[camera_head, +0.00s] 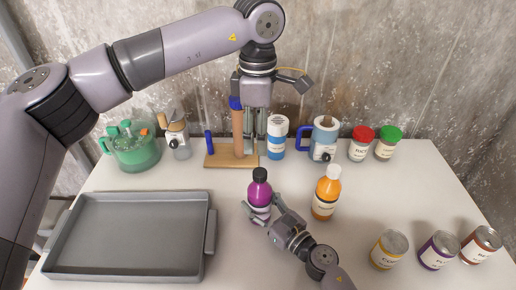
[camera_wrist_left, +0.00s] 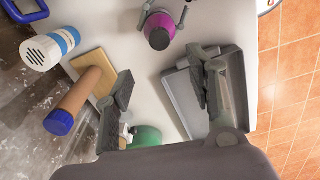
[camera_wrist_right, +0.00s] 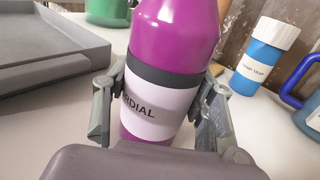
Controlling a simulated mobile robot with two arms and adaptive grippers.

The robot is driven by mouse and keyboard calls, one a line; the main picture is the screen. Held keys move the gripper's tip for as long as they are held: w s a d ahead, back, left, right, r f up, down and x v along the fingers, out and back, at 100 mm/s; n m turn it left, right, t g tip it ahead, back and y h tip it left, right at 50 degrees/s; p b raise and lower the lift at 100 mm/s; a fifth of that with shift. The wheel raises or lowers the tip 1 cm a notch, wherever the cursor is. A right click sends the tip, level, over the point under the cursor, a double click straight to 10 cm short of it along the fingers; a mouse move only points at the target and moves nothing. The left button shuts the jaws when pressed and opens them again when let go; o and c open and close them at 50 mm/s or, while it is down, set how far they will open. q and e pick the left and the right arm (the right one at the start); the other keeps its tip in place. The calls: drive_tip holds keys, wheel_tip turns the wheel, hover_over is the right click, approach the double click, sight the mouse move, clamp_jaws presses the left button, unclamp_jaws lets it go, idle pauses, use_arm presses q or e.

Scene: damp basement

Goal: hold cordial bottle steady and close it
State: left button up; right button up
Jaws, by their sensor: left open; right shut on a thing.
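The cordial bottle (camera_head: 260,189) is purple with a black cap (camera_head: 260,174) on top and stands upright on the table. Its label, partly reading "RDIAL", shows in the right wrist view (camera_wrist_right: 160,105); its top is out of that frame. My right gripper (camera_head: 261,206) is shut on the bottle's lower body, one finger on each side. My left gripper (camera_head: 255,122) is open and empty, pointing down behind the bottle, above the wooden stand. In the left wrist view, the bottle (camera_wrist_left: 158,22) is seen from above at the top, apart from the open fingers.
A grey tray (camera_head: 210,232) lies at left. An orange bottle (camera_head: 326,192) stands right of the cordial. Behind are a green pot (camera_head: 135,148), wooden stand (camera_head: 218,160), blue shaker (camera_head: 277,140), blue mug (camera_head: 323,140) and two jars. Several cans (camera_head: 438,250) stand front right.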

use_arm(q)
drive_tip(key=shift+r, duration=0.6)
use_arm(e)
drive_tip(key=o, duration=1.5)
